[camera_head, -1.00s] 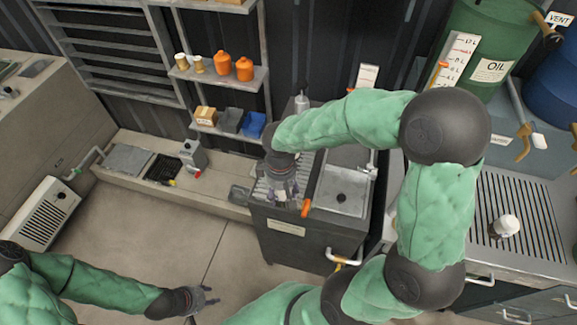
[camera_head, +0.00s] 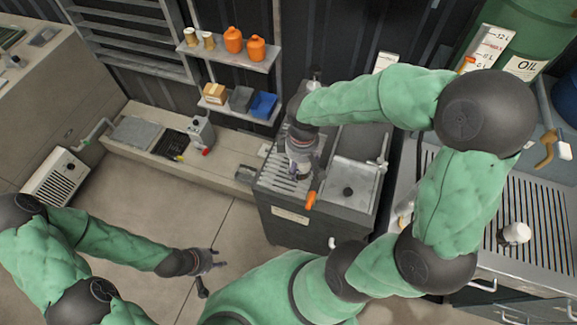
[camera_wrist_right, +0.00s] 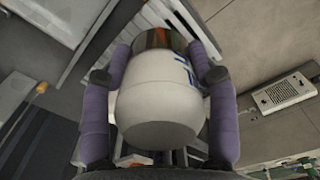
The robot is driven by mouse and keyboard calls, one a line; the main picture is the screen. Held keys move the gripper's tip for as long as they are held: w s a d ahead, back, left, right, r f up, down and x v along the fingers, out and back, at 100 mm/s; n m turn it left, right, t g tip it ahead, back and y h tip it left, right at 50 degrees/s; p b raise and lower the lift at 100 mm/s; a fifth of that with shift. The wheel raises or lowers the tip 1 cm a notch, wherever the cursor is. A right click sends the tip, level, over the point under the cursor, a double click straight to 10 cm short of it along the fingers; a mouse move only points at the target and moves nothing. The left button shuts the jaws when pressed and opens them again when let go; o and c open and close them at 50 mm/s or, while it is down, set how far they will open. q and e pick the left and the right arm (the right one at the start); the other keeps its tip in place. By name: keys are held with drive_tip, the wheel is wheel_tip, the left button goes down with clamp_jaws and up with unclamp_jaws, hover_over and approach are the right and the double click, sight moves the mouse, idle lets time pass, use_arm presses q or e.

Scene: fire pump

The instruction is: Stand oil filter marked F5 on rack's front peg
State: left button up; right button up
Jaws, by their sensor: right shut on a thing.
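My right gripper (camera_head: 299,166) is over the slatted rack (camera_head: 275,182) on the dark cart. In the right wrist view its two purple fingers are shut on a white oil filter (camera_wrist_right: 158,98), one finger on each side. The filter has a dark shiny band at its far end and a blue marking, turned sideways and only partly seen, so I cannot read it surely as F5. In the head view the gripper and arm mostly hide the filter and part of the rack. I cannot make out a front peg. My left gripper (camera_head: 212,262) hangs low above the floor, away from the cart.
A sink basin (camera_head: 350,190) adjoins the rack, with an orange handle (camera_head: 310,201) at the cart's front. Another white cylinder (camera_head: 516,233) stands on the slatted bench at right. Shelves with orange bottles (camera_head: 234,40) and a blue bin (camera_head: 263,106) stand behind. Floor at left is clear.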

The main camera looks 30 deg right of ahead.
drive_tip(key=b, duration=0.2)
hover_over(288, 172)
wheel_tip(288, 172, down, 6)
drive_tip(key=shift+d+f, duration=0.1)
drive_tip(key=shift+w+f, duration=0.1)
drive_tip(key=shift+f, duration=1.45)
drive_tip(key=shift+b, duration=0.3)
drive_tip(key=shift+f, duration=0.2)
drive_tip(key=o, duration=1.5)
drive_tip(key=shift+r, duration=0.1)
drive_tip(key=shift+r, duration=0.25)
wheel_tip(288, 172, up, 12)
drive_tip(key=p, duration=0.3)
drive_tip(key=shift+f, duration=0.15)
